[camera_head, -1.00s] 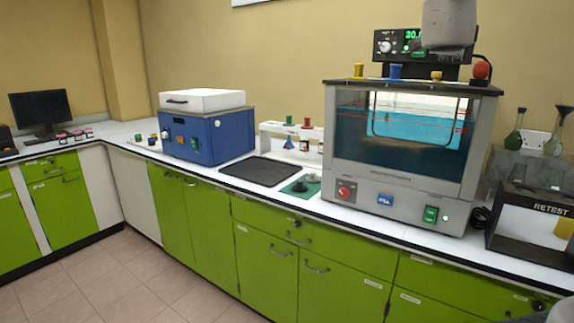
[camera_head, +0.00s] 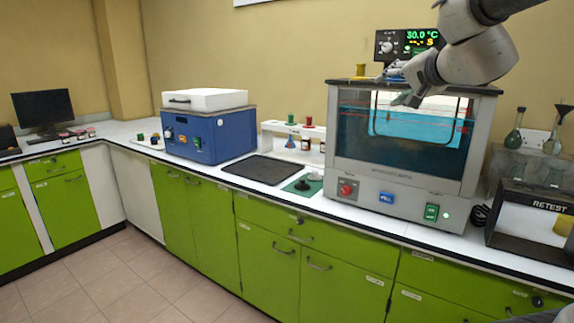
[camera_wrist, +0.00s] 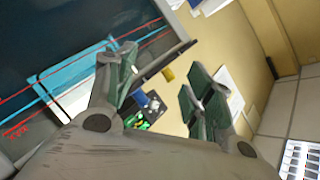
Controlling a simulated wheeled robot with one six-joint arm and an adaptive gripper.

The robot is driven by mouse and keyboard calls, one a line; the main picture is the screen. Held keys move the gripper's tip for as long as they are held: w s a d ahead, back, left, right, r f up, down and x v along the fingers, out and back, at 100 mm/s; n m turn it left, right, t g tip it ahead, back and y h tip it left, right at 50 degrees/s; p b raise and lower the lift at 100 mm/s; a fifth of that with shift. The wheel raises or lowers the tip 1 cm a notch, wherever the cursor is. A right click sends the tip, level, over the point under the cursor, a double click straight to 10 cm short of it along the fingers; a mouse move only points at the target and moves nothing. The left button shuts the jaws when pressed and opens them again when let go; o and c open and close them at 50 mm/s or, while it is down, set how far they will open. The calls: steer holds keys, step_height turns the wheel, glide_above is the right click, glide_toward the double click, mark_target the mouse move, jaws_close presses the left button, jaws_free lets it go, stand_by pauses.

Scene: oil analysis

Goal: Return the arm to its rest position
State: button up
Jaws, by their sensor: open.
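My arm comes in from the top right in the head view. My gripper (camera_head: 398,84) is in front of the upper part of the bath (camera_head: 340,170), near its top edge, pointing left. It covers part of the bath's top. In the wrist view my gripper (camera_wrist: 163,85) shows two green-padded fingers spread apart with nothing held between them. Behind the fingers are the bath's window with red lines (camera_wrist: 75,80), a yellow stopper (camera_wrist: 167,74) and the control box (camera_wrist: 150,103).
The display unit (camera_head: 388,45) stands behind the bath. Left along the counter are a rack (camera_head: 270,128), a black mat (camera_head: 262,170) and a blue machine (camera_head: 215,138). A RETEST box (camera_head: 520,250) and flasks (camera_head: 514,138) stand right. The floor in front is clear.

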steer(key=s+d+f+n+g, duration=0.2)
steer(key=s+f+n+g, duration=0.55)
steer(key=s+f, duration=0.75)
steer(key=s+d+f+g+h, duration=0.1)
steer(key=s+d+f, duration=0.1)
steer(key=s+d, duration=0.2)
steer(key=s+d+f+g+h, duration=0.1)
steer(key=s+d, duration=0.3)
steer(key=s, duration=0.6)
steer(key=shift+s+f+n+h, duration=0.35)
steer(key=shift+s+f+h, duration=0.05)
steer(key=shift+f+h, duration=0.2)
steer(key=shift+d+g, duration=0.1)
steer(key=shift+g, duration=0.15)
steer(key=shift+c, duration=0.2)
